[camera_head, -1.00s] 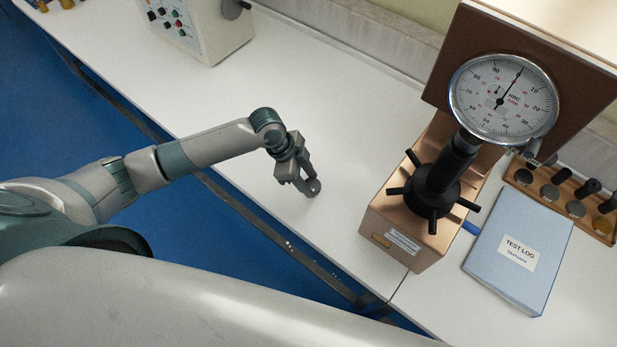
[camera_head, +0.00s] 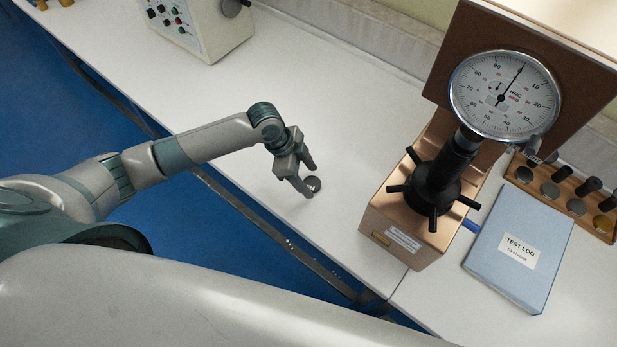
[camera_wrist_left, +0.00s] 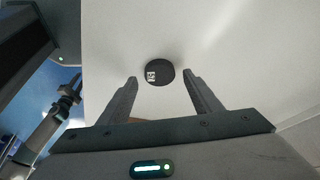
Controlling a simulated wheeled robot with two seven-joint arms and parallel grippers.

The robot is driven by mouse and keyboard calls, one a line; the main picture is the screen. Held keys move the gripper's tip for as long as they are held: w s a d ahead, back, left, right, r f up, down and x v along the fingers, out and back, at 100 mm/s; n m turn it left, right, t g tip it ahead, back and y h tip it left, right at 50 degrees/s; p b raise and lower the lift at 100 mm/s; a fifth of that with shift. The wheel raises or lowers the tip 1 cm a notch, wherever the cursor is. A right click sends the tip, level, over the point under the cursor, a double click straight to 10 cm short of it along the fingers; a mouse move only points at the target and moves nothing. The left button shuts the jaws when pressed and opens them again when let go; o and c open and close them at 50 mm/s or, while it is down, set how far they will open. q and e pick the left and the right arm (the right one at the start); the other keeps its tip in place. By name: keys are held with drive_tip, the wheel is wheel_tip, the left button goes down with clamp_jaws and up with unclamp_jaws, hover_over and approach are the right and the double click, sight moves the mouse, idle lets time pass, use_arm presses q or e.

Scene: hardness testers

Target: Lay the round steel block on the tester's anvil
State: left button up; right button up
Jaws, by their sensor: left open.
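The round steel block (camera_head: 314,184) is a small dark disc on the white bench, left of the tester. In the left wrist view the block (camera_wrist_left: 160,72) shows a small pale marking and sits just beyond the fingertips, centred between them. My left gripper (camera_head: 309,180) is open and empty, close to the block; its fingers (camera_wrist_left: 160,79) stand apart on either side in the wrist view. The copper-brown tester (camera_head: 415,236) stands to the right, with a large dial and a black spoked handwheel (camera_head: 437,190) below its screw. The anvil's top is largely hidden under the dial.
A blue test log (camera_head: 515,250) lies right of the tester. Behind it is a wooden rack (camera_head: 549,188) with several discs and dark pieces. A pale instrument with buttons (camera_head: 205,25) stands at the back left. The bench between block and tester is clear.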

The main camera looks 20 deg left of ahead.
use_arm(q)
drive_tip(key=b+v, duration=0.2)
drive_tip(key=v, duration=0.9)
idle(0.5)
